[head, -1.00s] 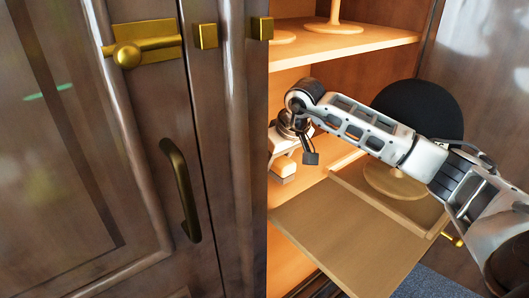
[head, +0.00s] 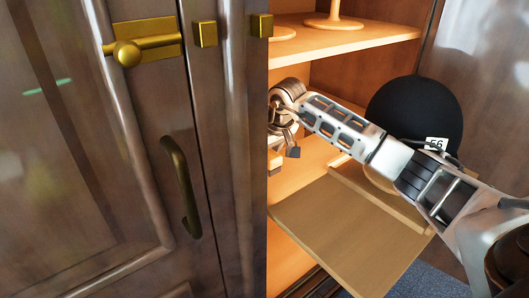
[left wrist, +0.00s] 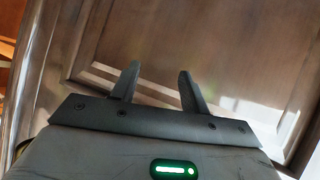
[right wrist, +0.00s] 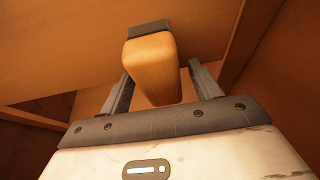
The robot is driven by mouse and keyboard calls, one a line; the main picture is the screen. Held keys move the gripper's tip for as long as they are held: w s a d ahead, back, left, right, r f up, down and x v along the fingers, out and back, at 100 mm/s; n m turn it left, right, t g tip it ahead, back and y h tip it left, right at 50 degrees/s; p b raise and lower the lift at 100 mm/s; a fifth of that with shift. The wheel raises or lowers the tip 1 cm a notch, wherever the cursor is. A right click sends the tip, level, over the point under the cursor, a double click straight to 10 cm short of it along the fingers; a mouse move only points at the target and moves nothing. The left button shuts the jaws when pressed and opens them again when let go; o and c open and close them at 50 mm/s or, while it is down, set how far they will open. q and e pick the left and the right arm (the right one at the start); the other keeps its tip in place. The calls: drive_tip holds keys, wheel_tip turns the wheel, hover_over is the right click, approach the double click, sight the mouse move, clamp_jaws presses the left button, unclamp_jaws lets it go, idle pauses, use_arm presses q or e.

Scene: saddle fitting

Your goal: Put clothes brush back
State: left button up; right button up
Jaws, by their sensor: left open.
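The clothes brush (right wrist: 150,72) has a pale wooden block and a dark end. In the right wrist view it is between the fingers of my right gripper (right wrist: 160,80), which looks shut on it, dark end pointing away from the palm. In the head view my right gripper (head: 279,146) is inside the open wardrobe, partly hidden by the door edge; only a little of the brush shows below it. My left gripper (left wrist: 158,82) is open and empty in front of a dark wooden panel and is out of the head view.
A closed brown door (head: 110,190) with brass fittings fills the left. A shelf (head: 350,42) with wooden stands is above my right arm. A pulled-out wooden board (head: 350,235) lies below it. A black round hat (head: 415,110) with a white tag stands at the right.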

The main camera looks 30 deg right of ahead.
use_arm(q)
drive_tip(key=shift+r, duration=0.1)
use_arm(e)
drive_tip(key=shift+r, duration=0.1)
drive_tip(key=shift+r, duration=0.2)
drive_tip(key=v, duration=0.2)
drive_tip(key=shift+s+r, duration=0.15)
drive_tip(key=shift+r, duration=0.25)
drive_tip(key=s, duration=0.3)
drive_tip(key=s+b, duration=0.1)
drive_tip(key=s, duration=0.3)
drive_tip(key=s+d+b, duration=0.1)
drive_tip(key=s, duration=0.2)
drive_tip(key=shift+s+f, duration=0.15)
drive_tip(key=shift+s, duration=0.9)
use_arm(q)
drive_tip(key=shift+f, duration=0.45)
drive_tip(key=shift+d+r, duration=0.1)
